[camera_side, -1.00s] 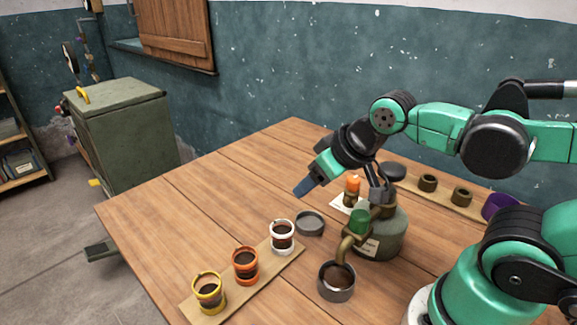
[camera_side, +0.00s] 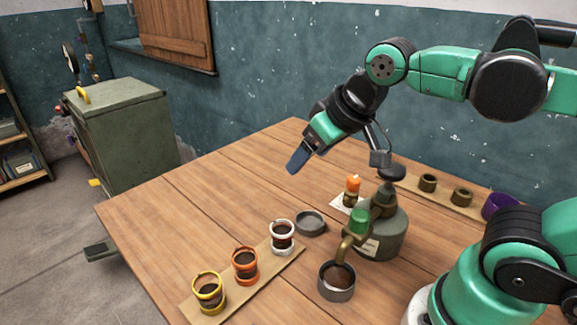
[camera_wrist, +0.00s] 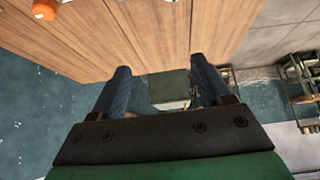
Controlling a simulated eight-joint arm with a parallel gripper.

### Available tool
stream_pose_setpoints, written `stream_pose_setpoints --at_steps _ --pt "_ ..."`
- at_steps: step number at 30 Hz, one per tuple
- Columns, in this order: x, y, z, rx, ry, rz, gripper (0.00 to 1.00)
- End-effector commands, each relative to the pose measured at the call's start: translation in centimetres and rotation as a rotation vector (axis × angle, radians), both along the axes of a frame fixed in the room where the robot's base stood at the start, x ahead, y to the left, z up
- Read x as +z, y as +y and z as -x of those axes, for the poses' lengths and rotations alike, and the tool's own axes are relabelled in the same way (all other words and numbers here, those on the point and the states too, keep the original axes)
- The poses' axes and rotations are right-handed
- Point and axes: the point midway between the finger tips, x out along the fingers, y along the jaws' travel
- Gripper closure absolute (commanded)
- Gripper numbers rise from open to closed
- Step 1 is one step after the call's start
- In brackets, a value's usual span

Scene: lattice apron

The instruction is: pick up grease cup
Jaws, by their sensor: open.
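Three glass-like cups with dark brown contents stand in a row at the front of the table: yellow-banded (camera_side: 209,291), orange-banded (camera_side: 245,266) and white-banded (camera_side: 282,237). A grey metal cup (camera_side: 337,283) with brown contents stands under the bent spout of a grey-green pot (camera_side: 385,235). I cannot tell which of these is the grease cup. My gripper (camera_side: 296,163) is open and empty, high above the table and well apart from all the cups, tilted down to the left. In the wrist view its two blue fingers (camera_wrist: 160,78) are spread with nothing between them.
The cups stand on a wooden board (camera_side: 190,309). A shallow grey dish (camera_side: 310,223), an orange-topped item (camera_side: 352,186) and a purple cup (camera_side: 499,207) share the table. The table's left half (camera_side: 190,205) is bare. A green cabinet (camera_side: 122,130) stands beyond the left edge.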

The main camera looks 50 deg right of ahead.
Motion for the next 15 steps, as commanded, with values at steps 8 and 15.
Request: stream_pose_setpoints --at_steps 8,15 --pt "-0.5 3.5 -1.8 -0.104 0.104 0.115 0.29" --pt "-0.5 9.6 -3.7 -0.331 -0.017 0.280 0.29"
